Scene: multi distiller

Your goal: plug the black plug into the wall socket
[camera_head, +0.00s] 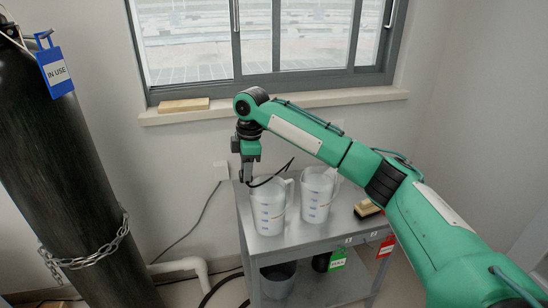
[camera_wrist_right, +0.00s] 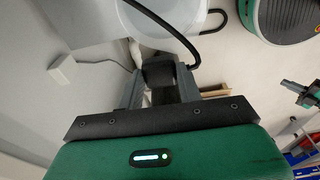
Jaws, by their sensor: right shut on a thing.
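My right gripper (camera_head: 247,178) points down over the back left corner of the grey cart, beside a white jug. In the right wrist view its fingers (camera_wrist_right: 158,88) are shut on the black plug (camera_wrist_right: 158,72), a dark block between them. The plug's black cord (camera_wrist_right: 165,22) loops away; in the head view the cord (camera_head: 275,177) curves to the right in front of the jug. A small white box (camera_head: 221,170), which may be the wall socket, is on the wall left of the gripper. It also shows in the right wrist view (camera_wrist_right: 61,70). The plug is apart from it. My left gripper is out of view.
Two white jugs (camera_head: 268,208) (camera_head: 317,196) stand on the cart (camera_head: 290,243), with a wooden brush (camera_head: 367,209) at right. A dark gas cylinder (camera_head: 60,170) with a chain (camera_head: 88,254) stands at left. A window sill (camera_head: 280,103) runs above the cart.

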